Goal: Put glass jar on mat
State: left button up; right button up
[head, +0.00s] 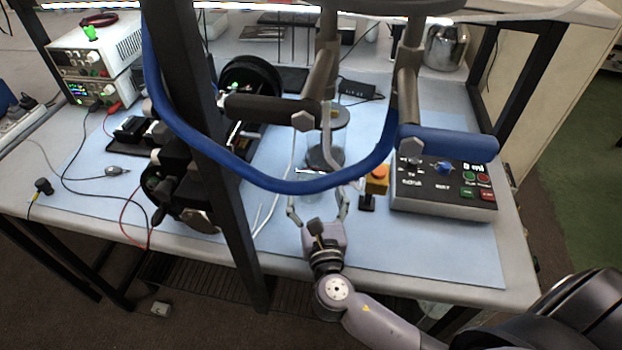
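My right gripper (317,200) reaches over the bench from the lower right, its two fingers spread wide and pointing to the back of the bench. A faint clear shape with a bright rim line, perhaps the glass jar (309,172), shows just beyond and between the fingertips. Its outline is hard to make out, and I cannot tell whether the fingers touch it. A dark round disc (325,158), perhaps the mat, lies behind it. A light-blue sheet (440,245) covers the bench top. My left gripper is not in view.
An orange button on a stand (376,181) and a control box (440,187) stand right of the gripper. A blue hose (270,184) and a black post (236,230) cross in front of the bench. A metal pot (446,47) stands at the back right. The front right sheet is clear.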

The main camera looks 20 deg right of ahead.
aim_at(310, 168)
jog(key=shift+w+d+r, duration=0.1)
jog(key=shift+w+d, duration=0.05)
jog(key=shift+w, duration=0.75)
jog(key=x, duration=0.1)
jog(key=p+x, duration=0.1)
jog(key=x, duration=0.1)
jog(key=shift+w+d+f, duration=0.1)
jog(key=shift+w+f, duration=0.15)
jog(key=shift+w, duration=0.15)
jog(key=shift+w+d+f, duration=0.1)
jog(key=shift+w+d, duration=0.05)
jog(key=shift+w, duration=0.3)
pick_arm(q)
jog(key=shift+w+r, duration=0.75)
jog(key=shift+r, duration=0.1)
pick_arm(e)
jog(key=shift+s, duration=0.1)
jog(key=shift+c, duration=0.4)
jog(key=c, duration=1.2)
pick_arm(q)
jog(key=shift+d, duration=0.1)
pick_arm(e)
jog(key=shift+c, duration=1.1)
